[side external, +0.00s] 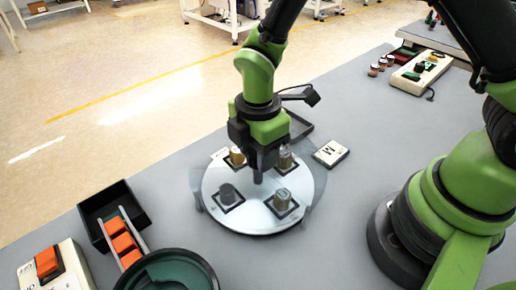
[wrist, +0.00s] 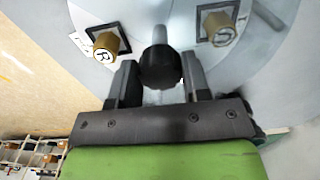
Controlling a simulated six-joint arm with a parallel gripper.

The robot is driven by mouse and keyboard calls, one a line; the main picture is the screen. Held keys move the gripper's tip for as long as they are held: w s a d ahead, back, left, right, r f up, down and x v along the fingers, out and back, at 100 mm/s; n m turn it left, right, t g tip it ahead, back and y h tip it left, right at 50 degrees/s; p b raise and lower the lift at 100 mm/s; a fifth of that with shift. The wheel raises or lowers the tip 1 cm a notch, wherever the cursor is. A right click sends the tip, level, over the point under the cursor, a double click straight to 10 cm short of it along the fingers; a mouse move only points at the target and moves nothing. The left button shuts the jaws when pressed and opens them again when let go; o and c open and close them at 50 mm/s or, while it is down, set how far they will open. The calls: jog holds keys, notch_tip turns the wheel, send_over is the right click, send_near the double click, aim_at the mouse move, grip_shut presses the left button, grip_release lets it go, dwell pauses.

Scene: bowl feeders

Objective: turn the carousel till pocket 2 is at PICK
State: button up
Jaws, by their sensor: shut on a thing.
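In the wrist view, a brass cylinder marked R (wrist: 105,44) is at left and one with a letter like S (wrist: 220,30) is at right. My gripper (side external: 262,168) points down over the disc's middle. In the wrist view, its fingers (wrist: 160,84) are shut on the dark central knob (wrist: 160,66). I cannot read the pocket numbers or a PICK mark.
A clear guard (side external: 312,183) stands around the disc. A card with a black letter (side external: 331,153) lies right of it. A black tray (side external: 92,216), orange blocks (side external: 123,243), a dark green bowl (side external: 172,255) and an orange-button box (side external: 62,278) are at front left. A control box (side external: 421,70) is at back right.

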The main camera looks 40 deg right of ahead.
jog(key=shift+n, duration=9.4)
jog(key=o, duration=1.3)
jog(key=shift+r, duration=0.15)
